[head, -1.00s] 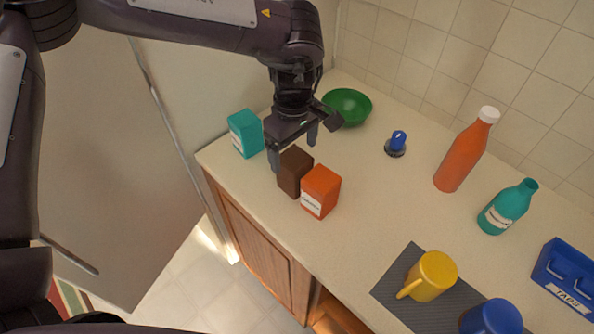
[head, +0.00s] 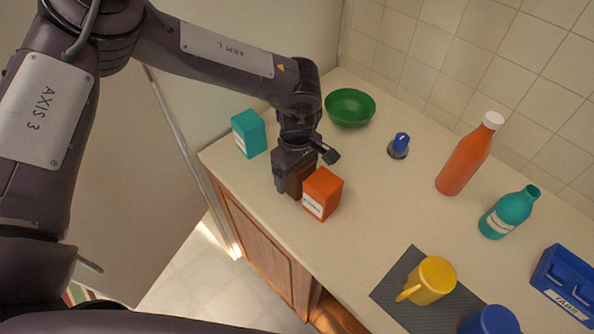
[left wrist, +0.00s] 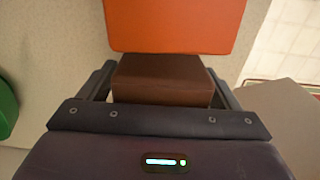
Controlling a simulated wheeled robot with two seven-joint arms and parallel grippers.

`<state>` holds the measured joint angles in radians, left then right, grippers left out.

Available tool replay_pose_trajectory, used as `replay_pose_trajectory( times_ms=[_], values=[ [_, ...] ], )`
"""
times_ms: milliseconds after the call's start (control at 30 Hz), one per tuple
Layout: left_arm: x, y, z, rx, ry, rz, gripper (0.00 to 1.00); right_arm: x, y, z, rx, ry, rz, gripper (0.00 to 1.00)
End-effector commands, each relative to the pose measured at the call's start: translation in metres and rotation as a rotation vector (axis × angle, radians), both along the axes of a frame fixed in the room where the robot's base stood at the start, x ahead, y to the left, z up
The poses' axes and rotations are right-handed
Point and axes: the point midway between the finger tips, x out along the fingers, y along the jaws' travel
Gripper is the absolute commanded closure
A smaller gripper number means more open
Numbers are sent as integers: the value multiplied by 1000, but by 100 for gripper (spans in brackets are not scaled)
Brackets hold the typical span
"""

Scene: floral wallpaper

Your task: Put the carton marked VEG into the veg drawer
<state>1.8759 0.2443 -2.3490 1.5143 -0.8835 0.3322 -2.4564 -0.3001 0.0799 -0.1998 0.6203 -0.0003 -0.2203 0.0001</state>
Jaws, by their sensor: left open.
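Three cartons stand on the counter: a teal one (head: 249,134), a brown one (head: 297,184) and an orange one (head: 322,194). The teal and orange ones show white labels too small to read, and no label shows on the brown one. I cannot tell which is marked VEG. My left gripper (head: 305,174) is down over the brown carton, open, its fingers on either side of it. In the left wrist view the brown carton (left wrist: 162,80) sits between the fingers, with the orange carton (left wrist: 175,25) just beyond. No drawer marked veg is readable. My right gripper is out of view.
A green bowl (head: 350,107), a blue-topped knob-like item (head: 399,146), an orange bottle (head: 468,155) and a teal bottle (head: 508,212) stand behind. A yellow mug (head: 431,280) is on a dark mat (head: 399,285). A blue TABS holder (head: 563,280) is at right. A wooden cabinet (head: 262,240) lies below the counter edge.

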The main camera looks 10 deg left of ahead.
Motion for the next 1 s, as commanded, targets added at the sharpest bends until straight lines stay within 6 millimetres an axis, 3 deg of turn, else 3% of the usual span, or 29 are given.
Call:
replay_pose_trajectory(
  times_ms=[67, 500, 833, 1000],
  values=[
    [0, 0, 0, 0, 0, 0, 15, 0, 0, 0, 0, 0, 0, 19],
    [0, 0, 0, 0, 0, 0, 72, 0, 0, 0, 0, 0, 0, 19],
    [1, 0, 4, -2, -3, 0, 73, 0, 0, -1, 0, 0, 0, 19],
    [2, 0, 19, -1, -4, 0, 73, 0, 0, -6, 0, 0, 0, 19]
  ],
)
